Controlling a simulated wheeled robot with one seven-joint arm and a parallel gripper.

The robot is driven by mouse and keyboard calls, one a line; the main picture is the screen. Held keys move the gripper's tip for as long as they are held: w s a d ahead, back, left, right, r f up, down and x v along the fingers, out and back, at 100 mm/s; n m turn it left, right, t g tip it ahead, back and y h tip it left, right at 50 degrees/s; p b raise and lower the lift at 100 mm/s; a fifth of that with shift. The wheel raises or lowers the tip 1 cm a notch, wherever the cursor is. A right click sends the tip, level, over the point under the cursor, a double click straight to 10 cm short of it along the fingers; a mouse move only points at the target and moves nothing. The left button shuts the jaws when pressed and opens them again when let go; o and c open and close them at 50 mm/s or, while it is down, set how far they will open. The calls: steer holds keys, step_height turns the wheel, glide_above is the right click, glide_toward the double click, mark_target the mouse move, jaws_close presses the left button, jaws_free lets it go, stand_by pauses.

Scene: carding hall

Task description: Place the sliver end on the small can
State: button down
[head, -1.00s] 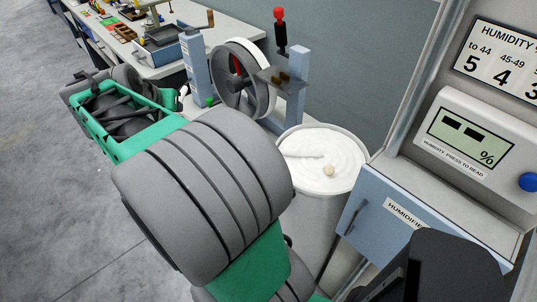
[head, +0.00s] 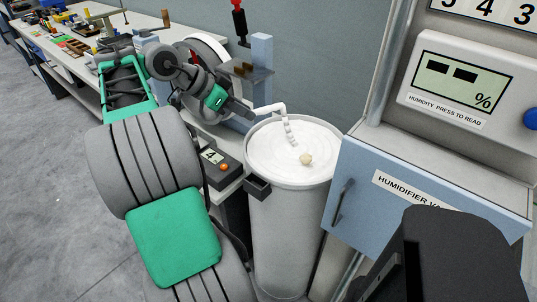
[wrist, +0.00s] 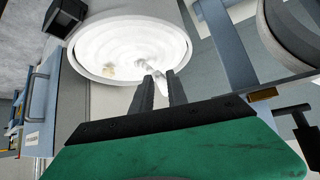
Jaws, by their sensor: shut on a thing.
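A tall pale can (head: 285,235) stands right of centre in the head view, topped with coiled white sliver. It also shows at the top of the wrist view (wrist: 110,92). My gripper (head: 250,112) is at the can's far-left rim, shut on a white sliver (head: 277,107). The sliver runs right from the jaws, then bends down to the coils. A small cream lump (head: 305,159) sits on the coils near where it reaches them. In the wrist view my two fingers (wrist: 163,88) point toward the coils, with the sliver (wrist: 152,66) at their tips.
A blue humidifier cabinet (head: 400,200) stands close right of the can. A grey scale-like box with a display (head: 217,165) is left of it. A large wheel (head: 205,55) and blue post (head: 262,55) stand behind. A cluttered bench (head: 110,45) runs back left.

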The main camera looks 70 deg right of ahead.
steer(key=s+f, duration=0.1)
steer(key=s+f+b, duration=0.1)
steer(key=s+f, duration=0.1)
steer(key=s+d+f, duration=0.1)
steer(key=s+f, duration=0.1)
steer(key=shift+f, duration=0.2)
steer(key=shift+s+f+b, duration=0.15)
steer(key=shift+f+b, duration=0.2)
steer(key=shift+f, duration=0.55)
steer(key=shift+s+f+b, duration=0.15)
steer(key=shift+f+b, duration=0.2)
steer(key=shift+f, duration=0.55)
steer(key=shift+f, duration=0.25)
steer(key=c, duration=1.3)
jaws_free()
steer(key=shift+r, duration=0.1)
